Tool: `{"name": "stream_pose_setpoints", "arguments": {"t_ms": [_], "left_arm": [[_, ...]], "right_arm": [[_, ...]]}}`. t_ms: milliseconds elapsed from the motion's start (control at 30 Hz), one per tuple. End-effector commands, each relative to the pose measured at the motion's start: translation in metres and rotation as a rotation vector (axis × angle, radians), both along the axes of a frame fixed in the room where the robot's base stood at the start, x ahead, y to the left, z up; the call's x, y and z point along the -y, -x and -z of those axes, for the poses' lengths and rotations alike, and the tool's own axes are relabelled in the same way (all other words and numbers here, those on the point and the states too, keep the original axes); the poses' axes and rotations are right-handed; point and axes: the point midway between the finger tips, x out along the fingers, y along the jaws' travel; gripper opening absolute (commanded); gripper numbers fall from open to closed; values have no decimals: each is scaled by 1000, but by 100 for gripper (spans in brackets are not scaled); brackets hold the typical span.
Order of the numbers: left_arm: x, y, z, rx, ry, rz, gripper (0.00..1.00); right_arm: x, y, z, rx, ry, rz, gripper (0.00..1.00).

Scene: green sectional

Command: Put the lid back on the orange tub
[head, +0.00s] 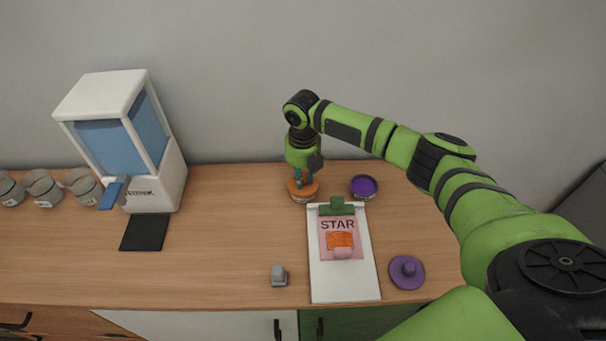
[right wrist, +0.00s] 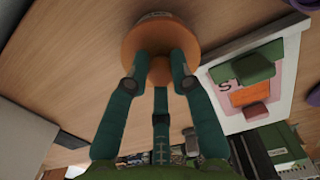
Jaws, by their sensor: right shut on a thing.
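The orange lid (head: 301,187) is a round disc with a knob, at the back middle of the wooden counter. My right gripper (head: 305,178) points down over it, its fingers shut on the knob. In the right wrist view, the fingers (right wrist: 160,74) surround the knob and the lid (right wrist: 160,35) spreads flat beyond them. A narrow pale band under the lid in the head view looks like the orange tub (head: 303,199), mostly hidden by the lid. I cannot tell whether the lid is fully seated. My left gripper is not in view.
An open purple tub (head: 363,187) stands just right of the orange lid. A purple lid (head: 407,272) lies front right. A white clipboard (head: 328,283) with a STAR card lies between. A grey object (head: 279,275), a dispenser (head: 160,178) and cups (head: 42,188) are left.

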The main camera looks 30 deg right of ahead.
Motion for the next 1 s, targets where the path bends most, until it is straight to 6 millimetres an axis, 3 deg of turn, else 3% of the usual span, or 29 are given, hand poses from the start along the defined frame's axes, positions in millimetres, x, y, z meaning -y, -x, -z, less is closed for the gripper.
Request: {"name": "stream_pose_setpoints", "arguments": {"t_ms": [167,200,267,500,533,600,633,1000], "left_arm": [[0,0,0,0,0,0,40],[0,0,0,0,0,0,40],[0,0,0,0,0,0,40],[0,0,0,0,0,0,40],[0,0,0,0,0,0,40],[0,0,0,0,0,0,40],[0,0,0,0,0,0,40],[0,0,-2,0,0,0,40]], "right_arm": [[0,0,0,0,0,0,3],[0,0,0,0,0,0,28],[0,0,0,0,0,0,51],[0,0,0,0,0,0,51],[0,0,0,0,0,0,55],[0,0,0,0,0,0,74],[0,0,0,0,0,0,75],[0,0,-2,0,0,0,75]]}}
